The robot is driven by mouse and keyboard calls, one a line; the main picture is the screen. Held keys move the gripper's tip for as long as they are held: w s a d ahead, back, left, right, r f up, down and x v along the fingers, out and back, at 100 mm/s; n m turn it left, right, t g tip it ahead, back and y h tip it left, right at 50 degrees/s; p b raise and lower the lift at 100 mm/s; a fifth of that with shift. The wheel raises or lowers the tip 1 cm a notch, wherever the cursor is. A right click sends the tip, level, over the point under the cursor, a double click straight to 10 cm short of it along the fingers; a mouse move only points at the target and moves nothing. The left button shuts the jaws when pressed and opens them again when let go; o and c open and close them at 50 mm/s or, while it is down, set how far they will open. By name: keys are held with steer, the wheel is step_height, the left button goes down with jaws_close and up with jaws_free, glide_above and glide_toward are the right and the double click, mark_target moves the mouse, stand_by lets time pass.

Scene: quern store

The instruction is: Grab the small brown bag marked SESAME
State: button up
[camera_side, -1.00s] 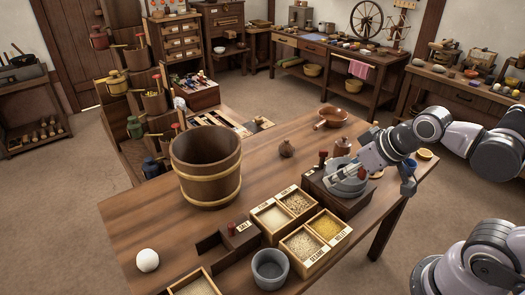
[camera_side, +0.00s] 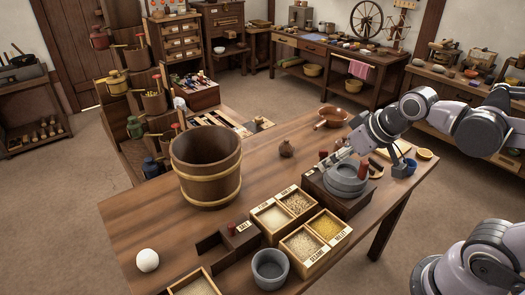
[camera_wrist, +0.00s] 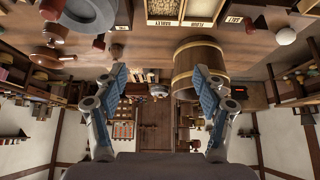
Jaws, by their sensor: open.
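A small round brown bag (camera_side: 287,148) stands upright on the wooden table, near its far edge, in the side view. No lettering on it is legible there.
The grey quern (camera_side: 347,179) sits on a dark block below my gripper. A wooden tub (camera_side: 205,165) stands left of the bag. Labelled grain boxes (camera_side: 323,229) are in front. A copper pan (camera_side: 331,118) lies behind. The table around the bag is clear.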

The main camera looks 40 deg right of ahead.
steer(key=w+d+r, duration=0.3)
steer(key=w, duration=0.6)
steer(key=g, duration=0.2)
glide_above(287, 140)
steer(key=s, duration=0.4)
step_height(287, 140, down, 17)
steer(key=shift+x, duration=4.95)
steer(key=shift+a, duration=0.15)
steer(key=c, duration=1.3)
